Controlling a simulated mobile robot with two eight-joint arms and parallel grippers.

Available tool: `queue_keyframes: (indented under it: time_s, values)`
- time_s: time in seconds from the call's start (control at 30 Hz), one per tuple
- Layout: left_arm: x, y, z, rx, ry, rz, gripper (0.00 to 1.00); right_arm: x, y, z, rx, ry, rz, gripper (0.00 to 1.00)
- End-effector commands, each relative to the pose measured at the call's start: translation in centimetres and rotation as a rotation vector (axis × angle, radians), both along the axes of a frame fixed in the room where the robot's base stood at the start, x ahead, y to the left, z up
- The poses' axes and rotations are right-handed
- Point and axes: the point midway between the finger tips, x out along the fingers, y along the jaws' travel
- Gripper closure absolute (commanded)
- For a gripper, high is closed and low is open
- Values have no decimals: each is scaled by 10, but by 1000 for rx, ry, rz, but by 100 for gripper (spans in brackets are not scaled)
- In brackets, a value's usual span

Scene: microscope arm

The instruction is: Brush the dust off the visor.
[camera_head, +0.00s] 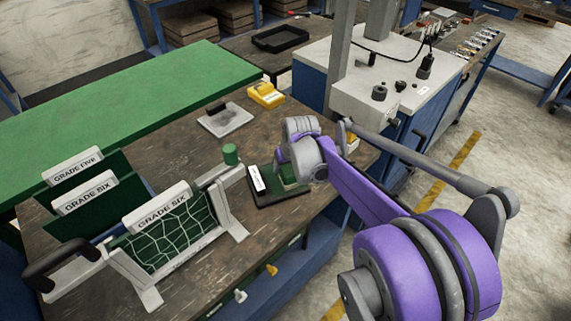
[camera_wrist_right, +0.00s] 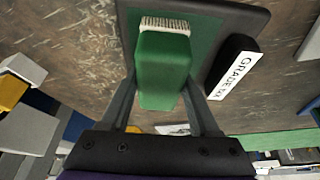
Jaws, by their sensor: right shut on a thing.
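My right gripper (camera_head: 298,168) reaches in from the right over the near bench. In the right wrist view its fingers (camera_wrist_right: 163,82) are shut on a green brush (camera_wrist_right: 163,72) with pale bristles (camera_wrist_right: 166,25). The brush is over a dark green pad with a black rim (camera_wrist_right: 262,18); whether they touch I cannot tell. The pad (camera_head: 284,199) also shows in the head view, with a white label on it. I cannot surely pick out the visor; a framed green panel with pale web-like lines (camera_head: 172,238) stands upright at the front left. My left gripper is out of view.
Labelled green boards (camera_head: 85,205) stand behind the framed panel. A grey plate with a dark block (camera_head: 228,121), a yellow object (camera_head: 266,95) and a small green cylinder (camera_head: 230,154) are on the bench (camera_head: 160,158). A white-topped cabinet (camera_head: 400,80) stands beyond.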

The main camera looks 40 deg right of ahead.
Motion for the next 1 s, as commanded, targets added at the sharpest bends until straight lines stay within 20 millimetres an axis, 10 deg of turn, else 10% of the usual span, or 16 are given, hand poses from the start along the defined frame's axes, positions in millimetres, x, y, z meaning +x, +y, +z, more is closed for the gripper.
queue_keyframes:
  time_s: [0.57, 1.0]
  values:
    - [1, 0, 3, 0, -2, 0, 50, -14, 5, 2, 1, 3, 0, 82]
    - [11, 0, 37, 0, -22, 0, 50, -13, 4, 44, 0, 0, 0, 82]
